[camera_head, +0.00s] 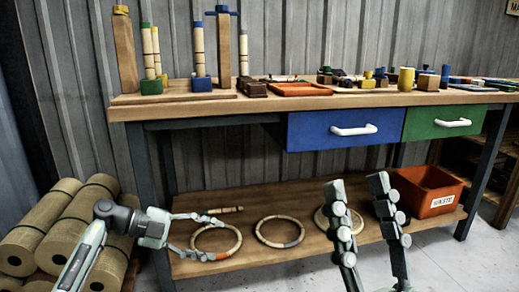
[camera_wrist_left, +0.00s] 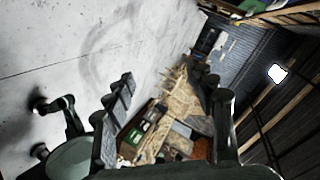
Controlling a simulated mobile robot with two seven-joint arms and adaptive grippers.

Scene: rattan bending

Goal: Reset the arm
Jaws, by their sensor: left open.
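My left gripper (camera_head: 222,238) comes in from the left in the head view, in front of the lower shelf. Its two fingers are spread apart. They overlap the left rattan ring (camera_head: 238,236) in the picture. The left wrist view shows the same open fingers (camera_wrist_left: 166,80) with nothing held between them. My right gripper (camera_head: 356,182) points up at the lower right of the head view. Its two fingers stand apart with nothing between them. It overlaps part of another ring on the shelf.
A workbench (camera_head: 190,111) carries a peg fixture, a red tray (camera_head: 300,90) and several small parts. Its lower shelf (camera_head: 265,258) holds a middle ring (camera_head: 262,231) and an orange waste bin (camera_head: 425,190). Rattan rolls (camera_head: 55,225) lie at left. The floor at lower right is clear.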

